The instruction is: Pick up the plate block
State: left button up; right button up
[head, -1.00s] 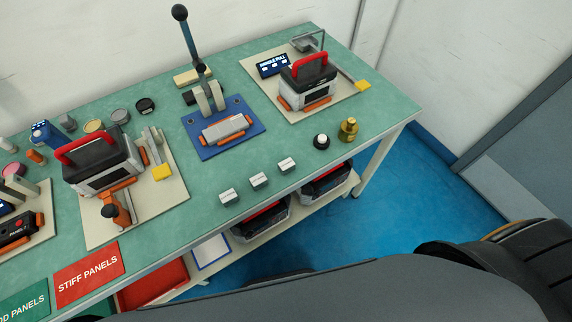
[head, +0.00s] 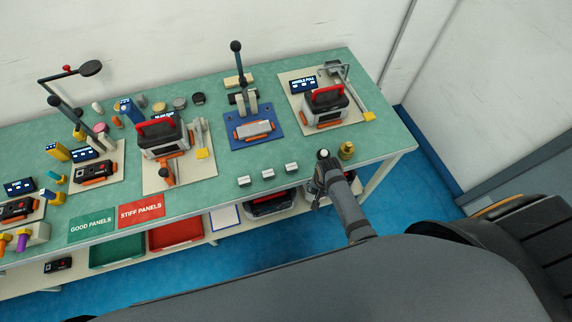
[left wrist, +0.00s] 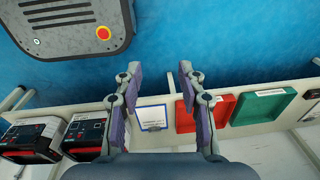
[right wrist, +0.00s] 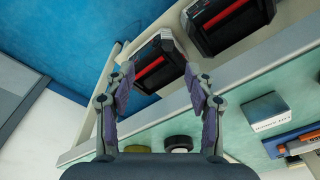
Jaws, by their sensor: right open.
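Three small pale blocks, a left one (head: 244,181), a middle one (head: 268,174) and a right one (head: 291,168), stand in a row along the bench's front edge. I cannot tell from their labels which is the plate block. One pale block with dark print (right wrist: 265,108) shows at the right in the right wrist view, apart from the fingers. My right gripper (right wrist: 160,76) is open and empty; in the head view its arm reaches up to the bench's front edge, right of the blocks. My left gripper (left wrist: 160,72) is open and empty, in front of the lower shelf.
A black puck with a white top (head: 323,154) and a brass weight (head: 347,150) stand right of the blocks. A blue fixture (head: 254,138) is behind them. Black-and-red units (right wrist: 230,15) sit on the lower shelf. Red (left wrist: 205,113) and green (left wrist: 262,106) trays are there too.

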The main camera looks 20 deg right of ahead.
jog(key=w+a+r+m+g+p, duration=0.1)
jog(key=w+a+r+m+p, duration=0.3)
jog(key=r, duration=0.3)
jog(key=w+a+r+m+p, duration=0.1)
jog(key=w+a+r+m, duration=0.2)
jog(key=w+r+m, duration=0.3)
jog(key=b, duration=0.2)
send_over(291, 166)
notch_tip(291, 166, down, 4)
jog(key=shift+s+d+r+y, duration=0.15)
jog(key=shift+r+y, duration=0.05)
jog(key=shift+y, duration=0.1)
pick_arm(q)
jog(key=r, duration=0.4)
jog(key=shift+w+a+r, duration=0.1)
jog(key=shift+w+r, duration=0.15)
jog(key=shift+r, duration=0.05)
pick_arm(e)
notch_tip(291, 166, down, 6)
jog(key=b, duration=0.6)
jog(key=shift+r+b, duration=0.2)
jog(key=shift+b, duration=0.15)
pick_arm(q)
notch_tip(291, 166, down, 6)
jog(key=shift+w+f, duration=0.15)
pick_arm(e)
jog(key=shift+r, duration=0.2)
jog(key=shift+c, duration=0.3)
